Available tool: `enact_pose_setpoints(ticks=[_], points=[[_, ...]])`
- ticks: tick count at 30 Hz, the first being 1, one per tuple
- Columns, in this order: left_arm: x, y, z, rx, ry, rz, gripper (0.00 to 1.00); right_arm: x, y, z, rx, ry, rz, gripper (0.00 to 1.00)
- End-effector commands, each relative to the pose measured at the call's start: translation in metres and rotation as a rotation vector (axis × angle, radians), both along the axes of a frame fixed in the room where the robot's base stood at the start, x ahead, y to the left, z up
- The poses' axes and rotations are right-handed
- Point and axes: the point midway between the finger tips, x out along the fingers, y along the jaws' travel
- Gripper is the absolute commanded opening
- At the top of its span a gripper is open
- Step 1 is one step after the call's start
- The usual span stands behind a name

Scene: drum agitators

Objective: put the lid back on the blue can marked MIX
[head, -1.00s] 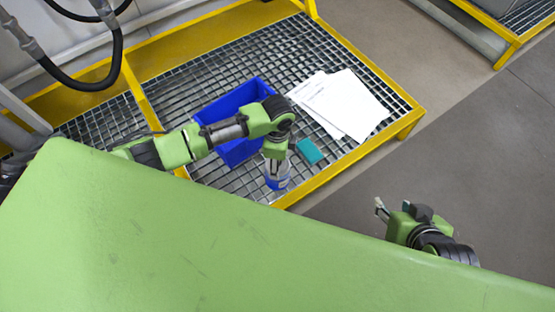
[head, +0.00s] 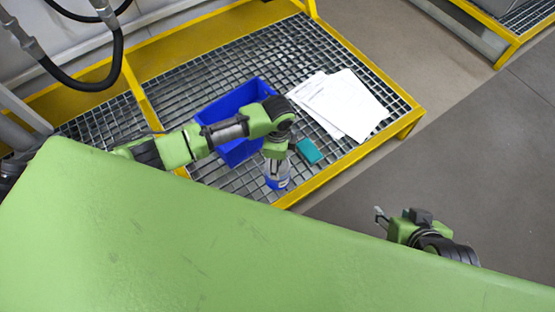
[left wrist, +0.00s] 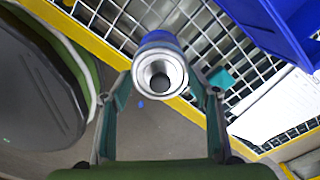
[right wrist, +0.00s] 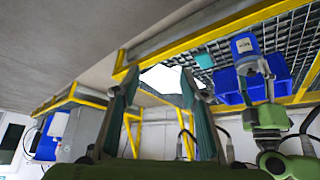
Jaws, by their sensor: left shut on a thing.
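In the right wrist view the can (right wrist: 243,45) shows a pale label. My left gripper (head: 275,163) points down at the can's top.
A blue bin (head: 240,150) stands behind the can on the grating (head: 300,42). A teal block (head: 308,151) lies right of the can, with white papers (head: 345,105) beyond. A yellow frame (head: 345,167) edges the platform. Floor on the right is clear.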

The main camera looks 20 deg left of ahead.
Motion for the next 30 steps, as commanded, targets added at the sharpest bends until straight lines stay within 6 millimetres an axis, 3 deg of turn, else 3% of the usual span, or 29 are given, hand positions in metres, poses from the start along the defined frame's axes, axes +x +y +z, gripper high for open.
enact_pose_setpoints(ticks=[30], points=[[0.000, 0.000, 0.000, 0.000, 0.000, 0.000, 0.41, -0.010, -0.003, -0.004, -0.008, 0.043, -0.004, 0.40]])
